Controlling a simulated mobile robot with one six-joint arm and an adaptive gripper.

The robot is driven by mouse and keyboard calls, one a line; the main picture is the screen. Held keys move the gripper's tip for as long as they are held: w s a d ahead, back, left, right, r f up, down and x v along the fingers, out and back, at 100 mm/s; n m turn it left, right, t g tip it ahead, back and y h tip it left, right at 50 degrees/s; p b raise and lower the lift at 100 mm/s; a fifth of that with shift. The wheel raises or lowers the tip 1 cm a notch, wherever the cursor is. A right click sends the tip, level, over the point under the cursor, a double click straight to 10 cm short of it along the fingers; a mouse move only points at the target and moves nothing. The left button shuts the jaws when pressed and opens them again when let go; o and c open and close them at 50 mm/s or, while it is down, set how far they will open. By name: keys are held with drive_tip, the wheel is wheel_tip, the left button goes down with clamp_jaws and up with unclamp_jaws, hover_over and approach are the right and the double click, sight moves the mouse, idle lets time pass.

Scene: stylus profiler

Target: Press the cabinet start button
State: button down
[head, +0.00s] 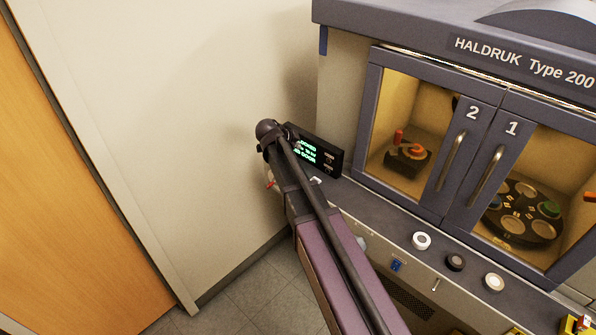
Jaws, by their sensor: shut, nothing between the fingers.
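The cabinet (345,95) is grey and cream, lettered "HALDRUK Type 200", and stands on the right of the head view. Its front ledge carries a white round button (422,241), a dark one (455,262) and a cream one (493,282). No readable label tells which is the start button. A pale round part (361,243) on the front is partly covered by my arm.
A black display (334,164) with green text sits at the ledge's left end, partly behind my arm. Glass doors marked 2 (439,170) and 1 (484,190) are shut. A blue part (396,265) is below the ledge. A bare wall and orange door (60,200) are left.

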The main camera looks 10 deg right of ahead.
drive_tip(key=shift+f+b, duration=3.95)
drive_tip(key=shift+f, duration=0.2)
drive_tip(key=shift+f+b, duration=0.8)
drive_tip(key=shift+r, duration=0.15)
drive_tip(key=shift+r+p, duration=0.7)
drive_tip(key=shift+p, duration=0.1)
drive_tip(key=shift+r+p, duration=2.5)
drive_tip(key=shift+p, duration=0.05)
